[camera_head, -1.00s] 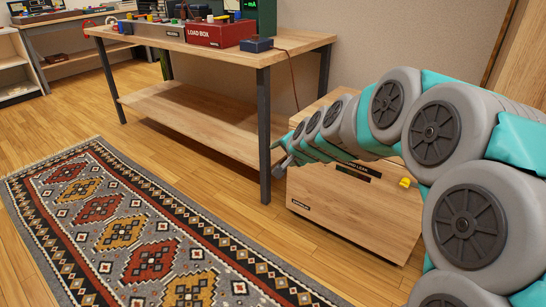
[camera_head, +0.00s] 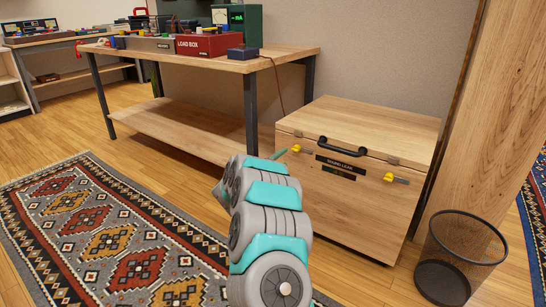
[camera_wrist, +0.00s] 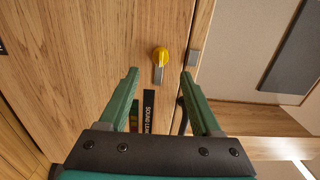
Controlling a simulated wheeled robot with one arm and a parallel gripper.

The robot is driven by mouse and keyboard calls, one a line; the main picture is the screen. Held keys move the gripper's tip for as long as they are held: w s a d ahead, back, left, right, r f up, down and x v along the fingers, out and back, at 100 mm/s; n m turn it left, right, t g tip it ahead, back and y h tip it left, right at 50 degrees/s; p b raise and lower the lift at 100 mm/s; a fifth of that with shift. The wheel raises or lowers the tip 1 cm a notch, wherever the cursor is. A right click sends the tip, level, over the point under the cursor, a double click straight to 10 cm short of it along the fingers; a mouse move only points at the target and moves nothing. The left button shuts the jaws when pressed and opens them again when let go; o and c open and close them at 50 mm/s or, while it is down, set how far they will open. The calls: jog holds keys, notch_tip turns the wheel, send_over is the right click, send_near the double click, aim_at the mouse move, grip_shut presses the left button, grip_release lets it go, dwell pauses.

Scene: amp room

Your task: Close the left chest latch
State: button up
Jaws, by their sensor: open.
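The wooden chest (camera_head: 360,208) stands at the right in the head view, its lid down. The left latch (camera_head: 296,148) has a yellow knob and sits on the chest front, left of the dark label. In the wrist view the same latch (camera_wrist: 160,56) lies ahead between the fingertips, with a grey bar along the lid seam and a grey clip (camera_wrist: 193,57) apart from it on the lid side. My gripper (camera_wrist: 161,73) is open and empty, its fingers pointing at the chest front. In the head view my arm hides most of the gripper. The right latch (camera_head: 388,177) is also yellow.
A black handle (camera_head: 342,147) sticks out at the chest's lid. A workbench (camera_head: 190,56) with boxes stands left of the chest. A mesh bin (camera_head: 460,255) stands at the right front. A patterned rug (camera_head: 100,235) covers the floor at left.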

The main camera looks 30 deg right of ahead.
aim_at(294, 151)
jog(key=x, duration=0.8)
jog(key=shift+s, duration=0.1)
jog(key=shift+c, duration=0.3)
grip_shut()
